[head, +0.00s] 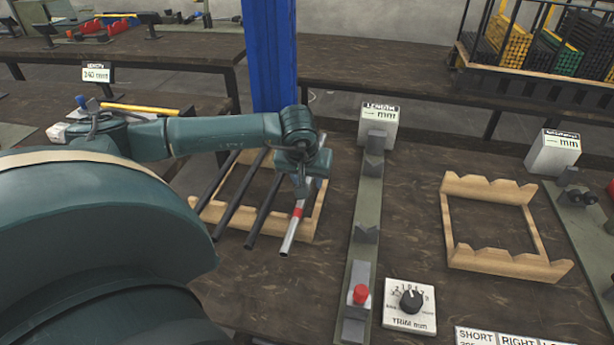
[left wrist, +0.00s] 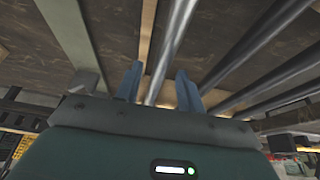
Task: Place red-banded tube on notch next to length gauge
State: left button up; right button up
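The red-banded tube (head: 291,232) is silver with a red band and lies at the right end of a wooden notched rack (head: 279,229), beside several dark tubes (head: 236,217). My left gripper (head: 301,192) is above this tube, pointing down. In the left wrist view, its two fingers (left wrist: 158,88) are apart, with a silver tube (left wrist: 165,50) between them; contact is not clear. The length gauge is a green rail (head: 369,205) with V-shaped notched supports (head: 366,235) and a display (head: 379,122) reading "— mm". Both supports look empty. My right gripper is not in view.
A red button (head: 360,294) sits at the gauge's near end, with a trim dial (head: 410,302) to its right. An empty wooden notched rack (head: 509,263) stands farther right, before another gauge display (head: 553,152). A blue column (head: 271,60) rises behind the left rack.

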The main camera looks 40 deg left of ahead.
pick_arm(q)
jog(key=v, duration=1.2)
jog(key=shift+s, duration=0.1)
